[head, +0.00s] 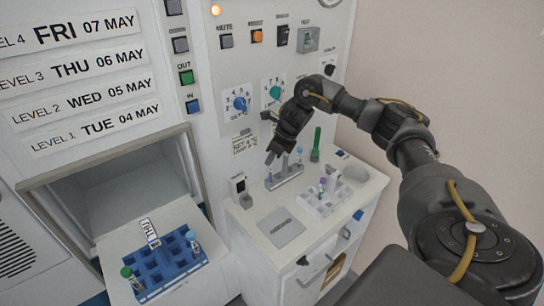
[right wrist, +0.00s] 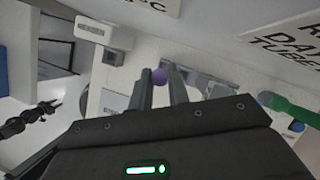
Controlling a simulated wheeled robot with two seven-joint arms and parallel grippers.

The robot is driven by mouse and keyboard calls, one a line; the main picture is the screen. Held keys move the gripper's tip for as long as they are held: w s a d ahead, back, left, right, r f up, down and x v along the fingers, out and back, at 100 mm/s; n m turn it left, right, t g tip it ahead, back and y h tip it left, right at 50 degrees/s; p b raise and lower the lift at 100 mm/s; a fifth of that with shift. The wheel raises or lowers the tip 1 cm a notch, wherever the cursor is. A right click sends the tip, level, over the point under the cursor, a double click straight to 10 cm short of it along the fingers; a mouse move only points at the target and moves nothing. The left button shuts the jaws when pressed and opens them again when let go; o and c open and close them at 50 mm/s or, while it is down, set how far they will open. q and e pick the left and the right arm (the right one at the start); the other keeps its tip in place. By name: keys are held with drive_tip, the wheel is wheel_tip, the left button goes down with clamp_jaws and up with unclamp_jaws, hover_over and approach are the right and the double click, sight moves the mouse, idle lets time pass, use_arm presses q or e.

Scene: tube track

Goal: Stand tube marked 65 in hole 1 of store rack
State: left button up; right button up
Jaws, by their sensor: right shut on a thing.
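My right gripper (head: 278,156) is over the small grey holder (head: 286,178) on the white cabinet top. In the right wrist view its fingers (right wrist: 161,88) are shut on a purple-capped tube (right wrist: 159,76); only the cap shows clearly, and no number can be read. A blue rack (head: 163,278), which looks like the store rack, stands on the lowered hatch shelf at lower left. It has a green-capped tube at its left end, a tube at its right end, a white tag at the back and several empty holes. Hole numbers are not readable.
A white rack (head: 314,206) with a few tubes stands right of the grey holder. A green tube-shaped object (head: 316,145) stands behind it. A grey pad (head: 281,228) lies on the cabinet's front part. The panel with knobs and switches rises behind.

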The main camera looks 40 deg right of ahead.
drive_tip(key=shift+f, duration=0.3)
drive_tip(key=shift+f+b, duration=0.35)
drive_tip(key=shift+b, duration=0.1)
drive_tip(key=o, duration=0.9)
